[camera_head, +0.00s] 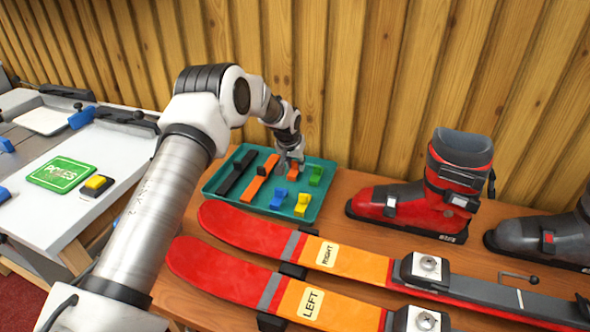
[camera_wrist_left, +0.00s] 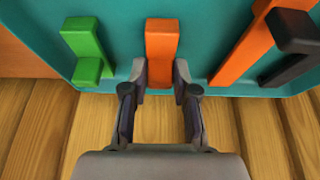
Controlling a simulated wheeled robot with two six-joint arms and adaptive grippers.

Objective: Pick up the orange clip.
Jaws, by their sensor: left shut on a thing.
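The orange clip (camera_head: 293,171) is a small L-shaped block in the teal tray, at the tray's far side. In the left wrist view the clip (camera_wrist_left: 162,42) stands between the two fingers of my left gripper (camera_wrist_left: 160,75). In the head view my left gripper (camera_head: 290,158) reaches down over the clip from above and partly hides it. The fingers are shut on the clip. It appears to be still in or just over the tray; I cannot tell whether it touches the floor of the tray. My right gripper is not in view.
The teal tray (camera_head: 232,197) also holds a green clip (camera_head: 315,176), a blue clip (camera_head: 278,199), a yellow clip (camera_head: 301,205), an orange strap (camera_head: 259,183) and a black strap (camera_head: 235,174). Two red-orange skis (camera_head: 345,262) lie in front. A red boot (camera_head: 420,200) stands to the right.

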